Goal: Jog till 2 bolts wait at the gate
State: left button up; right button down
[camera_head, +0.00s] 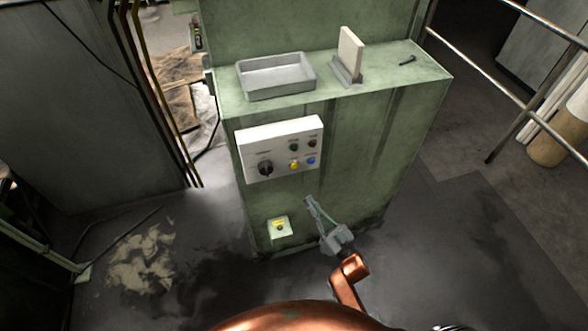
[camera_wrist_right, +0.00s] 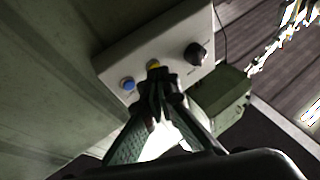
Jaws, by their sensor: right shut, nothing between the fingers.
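My right gripper (camera_head: 309,200) is shut and empty, below the panel in the head view. In the right wrist view its fingertips (camera_wrist_right: 155,72) point at the yellow button (camera_wrist_right: 153,64), beside the blue button (camera_wrist_right: 128,83); I cannot tell whether they touch. I can make out no bolts for certain and no gate. My left gripper is out of view.
On the machine's top are a grey tray (camera_head: 276,93), an upright pale plate in a grey holder (camera_head: 347,77) and a small dark item (camera_head: 407,60). A small box with a yellow top (camera_head: 279,230) sits low on the front. A metal railing (camera_head: 500,88) stands at right.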

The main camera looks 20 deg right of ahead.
aim_at(294, 165)
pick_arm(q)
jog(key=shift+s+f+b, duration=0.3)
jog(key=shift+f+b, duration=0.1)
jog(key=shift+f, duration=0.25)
pick_arm(e)
notch_tip(294, 165, up, 7)
jog(key=s+a+n+y, duration=0.1)
jog(key=s+n+y, duration=0.1)
jog(key=y, duration=0.2)
jog(key=shift+s+a+r+n, duration=0.2)
jog(key=shift+a+n, duration=0.1)
jog(key=shift+a, duration=0.1)
